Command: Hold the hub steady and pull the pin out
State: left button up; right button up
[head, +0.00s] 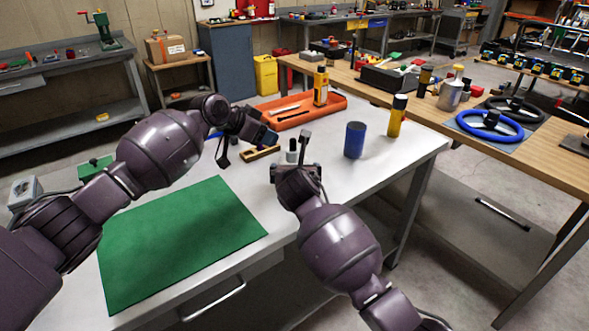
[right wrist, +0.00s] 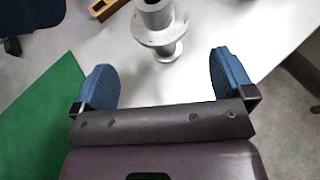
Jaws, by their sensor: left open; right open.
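The hub (right wrist: 155,28) is a silver flanged piece with a dark bore. It stands on the white bench, ahead of and between the fingers of my right gripper (right wrist: 165,80) in the right wrist view, apart from both. The hub's top (head: 292,146) shows in the head view, its lower part hidden by my right gripper. I cannot make out a separate pin. My right gripper is open and empty. My left gripper (head: 243,150) is open and empty, left of the hub, near a small wooden block (head: 262,154).
A green mat (head: 180,240) covers the bench's front left. An orange tray (head: 285,114) lies behind. The bench's right edge is clear.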

aim_at(293, 163)
jog(key=shift+x, duration=5.3)
jog(key=shift+a, duration=0.1)
jog(key=shift+c, duration=0.3)
jog(key=c, duration=0.8)
